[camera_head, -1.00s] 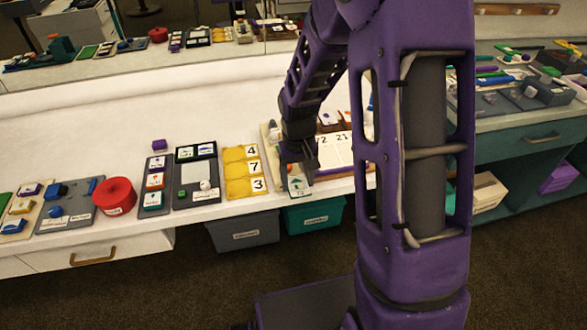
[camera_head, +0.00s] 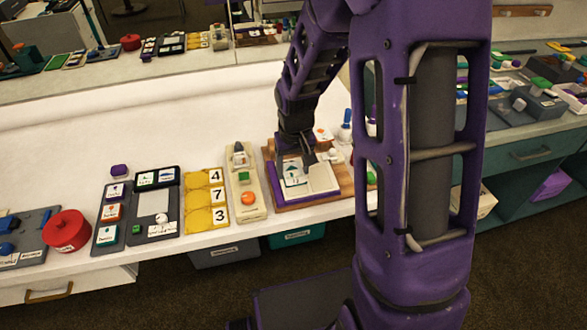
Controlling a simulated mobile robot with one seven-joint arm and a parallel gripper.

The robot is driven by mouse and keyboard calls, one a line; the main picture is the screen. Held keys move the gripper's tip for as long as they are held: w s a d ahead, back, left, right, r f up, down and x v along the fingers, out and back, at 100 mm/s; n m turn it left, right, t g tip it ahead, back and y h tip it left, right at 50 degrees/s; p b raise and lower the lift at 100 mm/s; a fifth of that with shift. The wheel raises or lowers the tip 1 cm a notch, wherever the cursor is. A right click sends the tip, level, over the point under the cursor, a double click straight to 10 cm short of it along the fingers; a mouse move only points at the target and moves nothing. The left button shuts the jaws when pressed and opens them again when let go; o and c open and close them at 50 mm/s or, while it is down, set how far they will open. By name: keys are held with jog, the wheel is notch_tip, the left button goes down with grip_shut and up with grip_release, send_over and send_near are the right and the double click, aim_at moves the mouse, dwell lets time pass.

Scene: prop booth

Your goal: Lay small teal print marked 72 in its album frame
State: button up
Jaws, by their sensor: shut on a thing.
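My gripper (camera_head: 306,161) points down over the open album (camera_head: 322,179) and is shut on the small print (camera_head: 293,172), a white card with a teal picture. The print is at the left part of the album's pale page. I cannot tell whether it touches the page or hangs just above it. The number on the print is too small to read. The album lies on a brown wooden board (camera_head: 334,197). The frame for the print is hidden or not distinct under the print and gripper.
A beige tray (camera_head: 238,210) with an orange round piece stands left of the board. Further left are a yellow numbered tray (camera_head: 194,212), a grey tray (camera_head: 170,230) and a red round tin (camera_head: 67,231). My upper arm hides the table right of the album.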

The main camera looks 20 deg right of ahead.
jog(key=shift+w+d+r, duration=0.15)
jog(key=shift+w+d, duration=0.2)
jog(key=shift+d, duration=0.05)
jog(key=shift+w+d, duration=0.1)
jog(key=shift+w+f+b, duration=0.2)
jog(key=shift+f+b, duration=0.85)
jog(key=shift+f, duration=0.35)
jog(key=shift+w+f+b, duration=0.15)
jog(key=shift+f+b, duration=0.9)
jog(key=shift+f, duration=0.3)
jog(key=o, duration=1.4)
